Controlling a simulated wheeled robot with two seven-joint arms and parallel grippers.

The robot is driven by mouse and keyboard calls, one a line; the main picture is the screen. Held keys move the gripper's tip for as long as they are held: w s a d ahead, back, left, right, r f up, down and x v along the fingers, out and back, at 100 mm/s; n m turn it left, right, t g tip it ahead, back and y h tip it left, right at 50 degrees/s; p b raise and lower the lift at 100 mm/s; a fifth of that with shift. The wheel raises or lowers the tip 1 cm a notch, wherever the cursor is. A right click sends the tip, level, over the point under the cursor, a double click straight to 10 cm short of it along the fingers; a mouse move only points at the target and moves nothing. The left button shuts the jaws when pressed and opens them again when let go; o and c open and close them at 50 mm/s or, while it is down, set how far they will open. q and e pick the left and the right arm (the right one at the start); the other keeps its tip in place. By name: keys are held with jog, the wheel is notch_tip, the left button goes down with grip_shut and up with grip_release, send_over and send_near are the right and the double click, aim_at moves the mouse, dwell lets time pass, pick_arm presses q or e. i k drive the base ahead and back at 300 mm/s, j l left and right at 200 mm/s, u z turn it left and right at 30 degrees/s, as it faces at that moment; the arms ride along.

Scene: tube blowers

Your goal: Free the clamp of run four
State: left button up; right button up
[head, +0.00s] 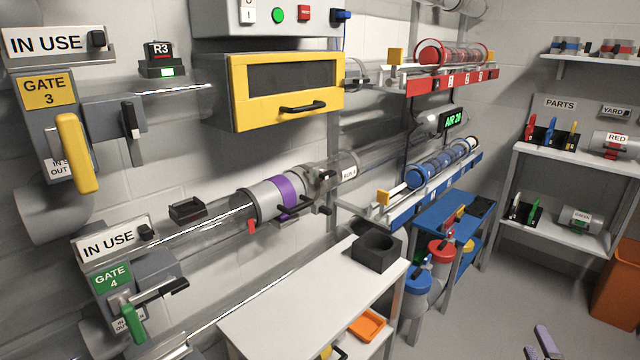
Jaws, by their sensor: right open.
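Run four is the clear tube (200,236) that leads right from the green GATE 4 block (112,280). Along it sits a grey sleeve with a purple band (286,190). Right of the band is a grey metal clamp (318,178) around the tube, beside a small label that seems to read RUN 4 (349,173). Dark lever-like parts hang below the band and clamp; whether the clamp is fastened is too small to tell. My left gripper is out of view.
A white table (300,310) with a black square holder (376,250) stands below the tube. A yellow-framed box (285,90) is above. Red (450,80) and blue (420,195) racks jut from the wall.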

aim_at(324, 175)
jog(key=i+l+u, duration=0.3)
jog(key=i+u, duration=0.15)
jog(key=i+l+u, duration=0.65)
jog(key=l+u, duration=0.3)
